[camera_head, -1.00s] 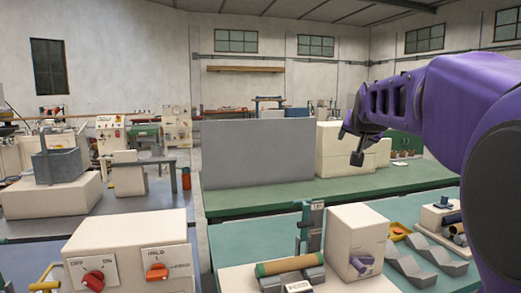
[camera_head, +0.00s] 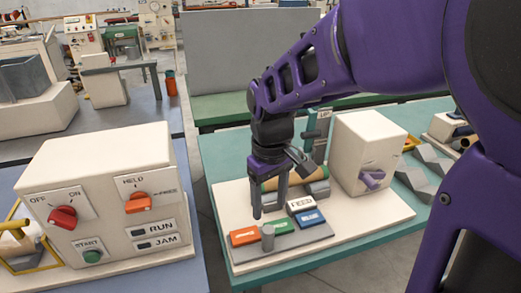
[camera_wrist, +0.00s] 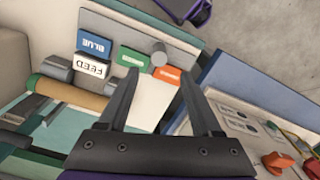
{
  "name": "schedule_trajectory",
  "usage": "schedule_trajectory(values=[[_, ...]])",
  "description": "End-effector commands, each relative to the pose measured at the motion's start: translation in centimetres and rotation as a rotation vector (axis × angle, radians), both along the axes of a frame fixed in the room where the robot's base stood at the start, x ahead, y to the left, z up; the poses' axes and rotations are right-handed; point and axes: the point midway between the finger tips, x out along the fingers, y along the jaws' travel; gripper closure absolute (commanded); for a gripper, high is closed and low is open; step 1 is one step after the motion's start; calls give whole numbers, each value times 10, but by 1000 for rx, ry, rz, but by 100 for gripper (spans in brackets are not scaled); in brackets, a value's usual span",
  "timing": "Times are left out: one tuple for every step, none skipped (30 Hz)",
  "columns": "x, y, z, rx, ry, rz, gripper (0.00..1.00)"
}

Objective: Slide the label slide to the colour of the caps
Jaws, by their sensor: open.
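The label plate (camera_head: 285,250) is grey and carries orange (camera_head: 244,236), green (camera_head: 285,226) and blue (camera_head: 311,218) labels. A grey round knob (camera_head: 267,238) stands in front of them, between orange and green; the wrist view shows the knob (camera_wrist: 160,55) there too. My gripper (camera_head: 269,208) is open and points down above the labels, its fingers either side of the knob's line in the wrist view (camera_wrist: 160,74). I cannot tell how far above the knob the fingertips are.
A white FEED block (camera_head: 301,204) stands behind the labels. A cream control box (camera_head: 105,190) with red and orange knobs stands left, across a gap.

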Motion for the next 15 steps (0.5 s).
schedule_trajectory(values=[[-1, 0, -16, -1, 4, 0, 34], [-1, 0, -22, -1, 4, 0, 34], [-1, 0, -31, -1, 4, -1, 34], [-1, 0, -38, -1, 4, -1, 34], [-1, 0, -44, -1, 4, -1, 34], [0, 0, -53, -1, 3, -1, 34], [-1, 0, -60, -1, 4, -1, 34], [-1, 0, -66, -1, 3, -1, 34], [-1, 0, -75, -1, 4, -1, 34], [0, 0, -81, -1, 3, -2, 34], [0, 0, -86, -1, 3, -2, 34], [-1, 0, -94, -1, 3, -2, 34], [-1, 0, -99, -1, 3, -2, 34], [-1, 0, -103, 0, 2, -2, 34], [0, 0, -108, -1, 1, -2, 34]])
